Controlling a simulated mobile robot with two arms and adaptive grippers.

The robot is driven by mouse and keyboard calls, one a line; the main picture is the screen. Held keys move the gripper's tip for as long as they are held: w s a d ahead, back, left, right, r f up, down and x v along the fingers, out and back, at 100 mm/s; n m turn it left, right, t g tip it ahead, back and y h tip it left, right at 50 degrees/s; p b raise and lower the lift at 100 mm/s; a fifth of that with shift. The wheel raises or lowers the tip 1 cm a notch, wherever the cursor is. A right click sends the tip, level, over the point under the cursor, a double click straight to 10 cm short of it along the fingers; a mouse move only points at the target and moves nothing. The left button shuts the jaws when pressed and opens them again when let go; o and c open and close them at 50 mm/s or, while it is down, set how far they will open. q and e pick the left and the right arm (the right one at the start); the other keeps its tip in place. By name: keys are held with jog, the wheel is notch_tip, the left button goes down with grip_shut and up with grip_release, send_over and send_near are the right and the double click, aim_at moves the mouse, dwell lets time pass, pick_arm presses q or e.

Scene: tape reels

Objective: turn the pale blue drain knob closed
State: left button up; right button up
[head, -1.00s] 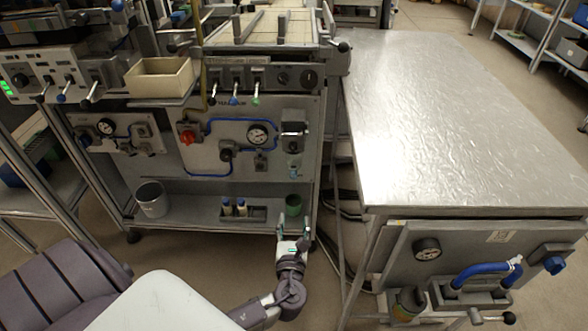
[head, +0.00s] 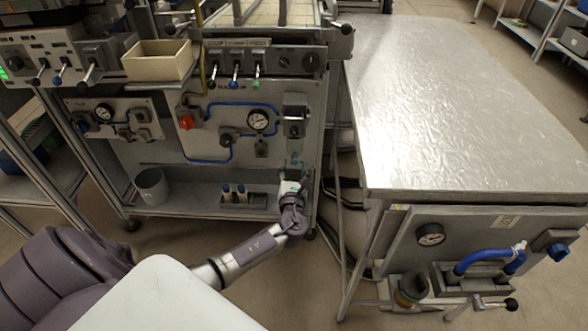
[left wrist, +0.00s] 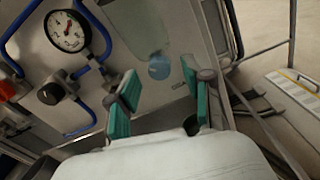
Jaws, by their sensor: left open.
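The pale blue drain knob (left wrist: 158,66) shows in the left wrist view on the grey panel, just beyond and between my left fingertips. In the head view the knob (head: 294,158) sits low on the machine's right side, below a small box, partly hidden near my gripper. My left gripper (head: 293,172) reaches up to it from below. Its green-padded fingers (left wrist: 160,92) are open and spread, with nothing between them, apart from the knob. I cannot read the knob's turned position. My right gripper is not in view.
A pressure gauge (head: 258,120), blue hose and red knob (head: 187,122) are on the panel left of the knob. A grey cup (head: 151,187) and small bottles (head: 233,192) stand on the lower shelf. A metal table (head: 450,100) stands to the right.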

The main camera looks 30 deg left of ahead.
pick_arm(q)
grip_shut()
dwell(0.3)
jog(key=n+b, duration=0.3)
jog(key=n, duration=0.2)
jog(key=shift+w+f, duration=0.1)
jog(key=shift+f, duration=0.05)
jog(key=n+b, duration=0.2)
jog(key=n, duration=0.2)
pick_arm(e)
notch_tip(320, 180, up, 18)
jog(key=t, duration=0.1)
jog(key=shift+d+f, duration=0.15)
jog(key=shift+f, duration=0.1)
pick_arm(q)
grip_release()
jog(key=shift+r, duration=0.2)
